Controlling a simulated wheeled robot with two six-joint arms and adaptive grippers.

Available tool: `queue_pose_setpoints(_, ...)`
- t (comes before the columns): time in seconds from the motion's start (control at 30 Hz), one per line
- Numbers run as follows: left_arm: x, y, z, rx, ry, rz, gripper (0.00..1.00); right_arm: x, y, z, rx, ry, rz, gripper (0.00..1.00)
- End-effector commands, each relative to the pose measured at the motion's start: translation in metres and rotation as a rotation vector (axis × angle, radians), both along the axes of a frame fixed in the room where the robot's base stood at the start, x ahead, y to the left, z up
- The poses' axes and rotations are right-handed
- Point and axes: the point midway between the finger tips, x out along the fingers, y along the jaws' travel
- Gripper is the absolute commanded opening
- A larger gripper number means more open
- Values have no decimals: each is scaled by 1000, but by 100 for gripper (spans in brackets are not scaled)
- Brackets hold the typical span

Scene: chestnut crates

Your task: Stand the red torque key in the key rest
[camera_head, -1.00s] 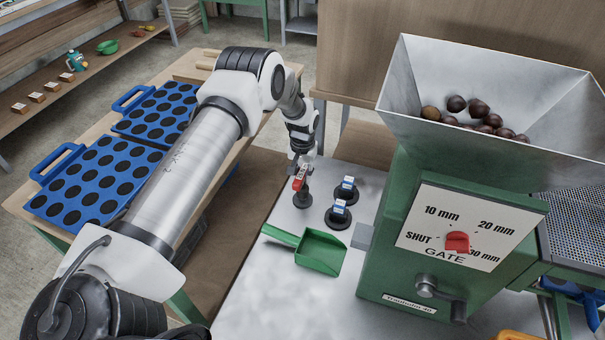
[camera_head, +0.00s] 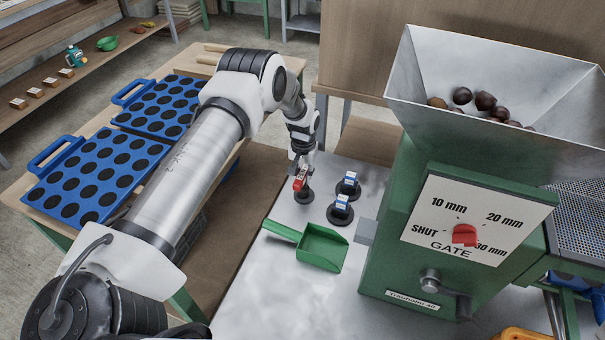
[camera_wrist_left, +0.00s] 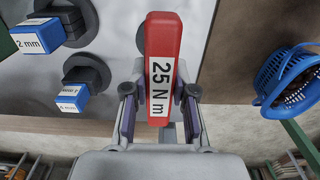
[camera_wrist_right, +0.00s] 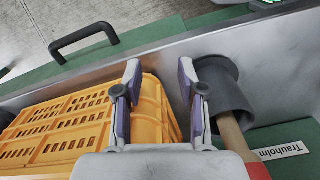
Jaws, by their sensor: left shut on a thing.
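The red torque key (camera_head: 300,182) is in my left gripper (camera_head: 299,168), low over the left part of the metal bench. In the left wrist view the key (camera_wrist_left: 160,60) shows its "25 N m" label between the two shut fingers (camera_wrist_left: 158,108). A black round key rest (camera_head: 304,195) is right under the key in the head view; whether they touch I cannot tell. In the left wrist view the key hides most of this rest. My right gripper (camera_wrist_right: 160,85) is open and empty, above a yellow crate and a grey cylinder.
Two blue-topped keys (camera_head: 349,179) (camera_head: 341,202) stand in black rests to the right. A green scoop (camera_head: 319,247) lies in front. The green machine (camera_head: 440,210) with its chestnut hopper stands right. In the right wrist view are the yellow crate (camera_wrist_right: 75,125) and grey cylinder (camera_wrist_right: 222,88).

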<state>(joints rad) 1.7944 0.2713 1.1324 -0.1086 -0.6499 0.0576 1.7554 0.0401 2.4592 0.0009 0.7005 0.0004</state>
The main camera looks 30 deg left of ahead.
Motion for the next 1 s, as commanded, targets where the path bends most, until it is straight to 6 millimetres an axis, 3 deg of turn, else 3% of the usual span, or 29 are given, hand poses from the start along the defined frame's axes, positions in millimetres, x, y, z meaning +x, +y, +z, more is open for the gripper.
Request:
queue_pose_setpoints(0.07, 0, 0, -3, 0, -1, 0, 0, 1, 0, -6, 1, -1, 2, 40)
queue_pose_setpoints(0.1, 0, 0, -3, 0, -1, 0, 33, 1, 0, -6, 1, -1, 2, 40)
queue_pose_setpoints(0.17, 0, 0, -3, 0, -1, 0, 54, 1, 0, -6, 1, 0, 2, 40)
queue_pose_setpoints(0.57, 0, 0, 1, -1, -1, 0, 55, 2, 0, -10, 1, -2, 3, 40)
queue_pose_setpoints(1.0, -4, 2, 71, -4, -7, 0, 55, 2, 0, -11, 1, -3, 3, 40)
